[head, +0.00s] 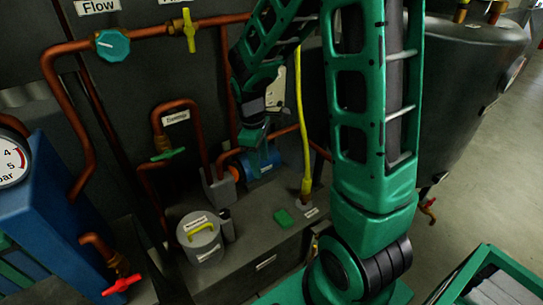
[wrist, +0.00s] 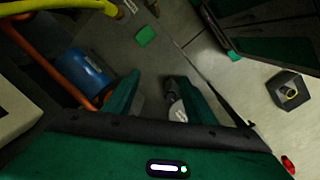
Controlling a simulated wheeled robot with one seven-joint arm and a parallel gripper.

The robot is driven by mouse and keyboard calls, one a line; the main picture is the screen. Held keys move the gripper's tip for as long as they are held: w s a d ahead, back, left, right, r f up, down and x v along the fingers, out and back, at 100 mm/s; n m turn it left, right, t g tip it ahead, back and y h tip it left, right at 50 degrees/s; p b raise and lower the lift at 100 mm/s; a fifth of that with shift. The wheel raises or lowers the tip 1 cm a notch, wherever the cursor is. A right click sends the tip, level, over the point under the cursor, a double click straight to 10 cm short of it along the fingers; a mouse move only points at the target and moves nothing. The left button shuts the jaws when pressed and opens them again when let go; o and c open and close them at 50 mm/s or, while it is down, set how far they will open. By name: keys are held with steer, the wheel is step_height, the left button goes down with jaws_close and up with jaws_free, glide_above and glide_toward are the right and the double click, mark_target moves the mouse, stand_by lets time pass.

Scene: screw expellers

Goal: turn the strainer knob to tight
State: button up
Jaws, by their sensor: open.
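A grey round canister (head: 200,240) with a yellow bar handle (head: 201,229) on its lid and small white labels stands on the dark bench, left of my gripper. Its labels are too small to read, so I cannot tell for sure that this is the strainer knob. My gripper (head: 262,148) is above and behind it, in front of a blue motor-like cylinder (head: 262,162). In the wrist view, my gripper (wrist: 157,95) is open, its green fingers apart. A dark cylindrical piece with a white label (wrist: 172,98) shows between them, below; I see no contact.
A yellow hose (head: 301,125) rises right of my gripper. A green block (head: 284,218) lies on the bench. Copper pipes, a teal flow knob (head: 113,45) and a green valve handle (head: 168,154) are at left. A large dark tank (head: 465,90) stands at right, with floor beyond.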

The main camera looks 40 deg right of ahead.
steer(key=shift+s+d+r+m, duration=0.6)
steer(key=shift+s+d+r, duration=0.05)
steer(key=shift+s+r, duration=0.2)
steer(key=shift+s+d+r+m, duration=0.6)
steer(key=shift+s+r, duration=0.15)
steer(key=shift+s, duration=0.05)
steer(key=s+d+r+m, duration=0.1)
steer(key=s+r+m, duration=0.2)
steer(key=s, duration=0.4)
steer(key=s+d+r+m+y, duration=0.1)
steer(key=s+r+m, duration=0.2)
steer(key=s+m, duration=0.2)
steer(key=s+d+r+m, duration=0.2)
steer(key=s+m, duration=0.2)
steer(key=s, duration=0.4)
steer(key=shift+s+r, duration=0.4)
steer(key=shift+d, duration=0.1)
steer(key=shift+w+f, duration=0.25)
steer(key=shift+w, duration=0.4)
